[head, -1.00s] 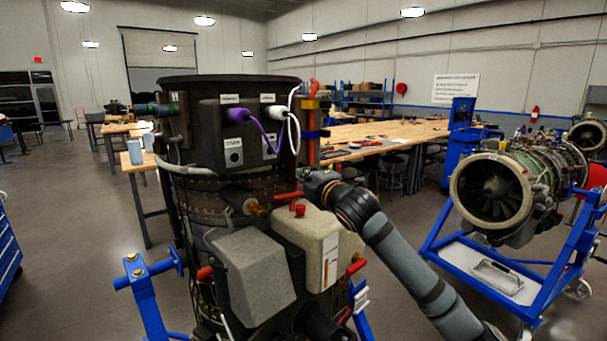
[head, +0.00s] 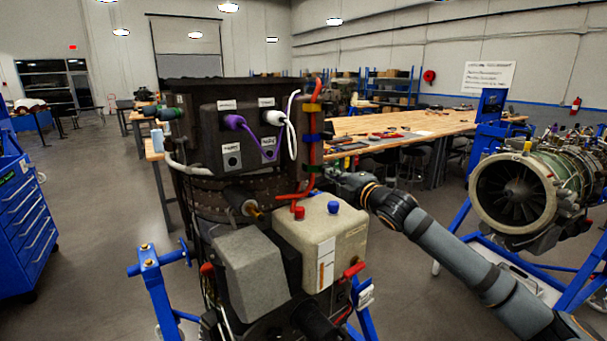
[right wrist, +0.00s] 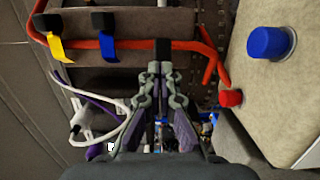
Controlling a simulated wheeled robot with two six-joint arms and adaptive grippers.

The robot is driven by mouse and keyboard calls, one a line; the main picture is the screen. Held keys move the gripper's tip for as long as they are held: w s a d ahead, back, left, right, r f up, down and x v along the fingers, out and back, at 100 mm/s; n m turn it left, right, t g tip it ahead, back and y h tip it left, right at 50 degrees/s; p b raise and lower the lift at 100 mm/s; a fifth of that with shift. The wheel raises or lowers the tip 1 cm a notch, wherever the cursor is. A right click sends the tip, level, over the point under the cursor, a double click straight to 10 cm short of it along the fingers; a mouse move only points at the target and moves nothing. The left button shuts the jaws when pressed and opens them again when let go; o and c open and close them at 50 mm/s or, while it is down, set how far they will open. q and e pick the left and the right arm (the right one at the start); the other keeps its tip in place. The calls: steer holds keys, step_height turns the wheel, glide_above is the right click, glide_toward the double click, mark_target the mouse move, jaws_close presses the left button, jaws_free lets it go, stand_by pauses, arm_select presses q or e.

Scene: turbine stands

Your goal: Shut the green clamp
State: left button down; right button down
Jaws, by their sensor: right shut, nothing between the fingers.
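A red hose (head: 305,186) runs down the right side of the dark turbine casing. It carries a yellow clamp (head: 312,107), a blue clamp (head: 312,137) and, lowest, a green clamp (head: 313,168). In the right wrist view the yellow clamp (right wrist: 58,45) and blue clamp (right wrist: 108,45) show coloured straps. A third dark block (right wrist: 163,48) sits on the hose just beyond my fingertips; its strap is hidden, and I cannot tell whether they touch. My right gripper (right wrist: 164,70) is shut and empty, beside the green clamp in the head view (head: 330,174). My left gripper is out of view.
A cream box (head: 330,235) with a red knob (head: 299,213) and a blue knob (head: 334,207) stands below my right gripper. White cables (head: 291,125) and a purple cable (head: 250,135) loop left of the hose. A grey box (head: 250,270) juts out in front.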

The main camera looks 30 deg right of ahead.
steer(key=w+d+n+y, duration=0.1)
steer(key=w+d+y, duration=0.15)
steer(key=d, duration=0.25)
step_height(320, 180, up, 10)
steer(key=shift+w+p, duration=0.35)
stand_by(0.4)
steer(key=shift+a+f, duration=0.1)
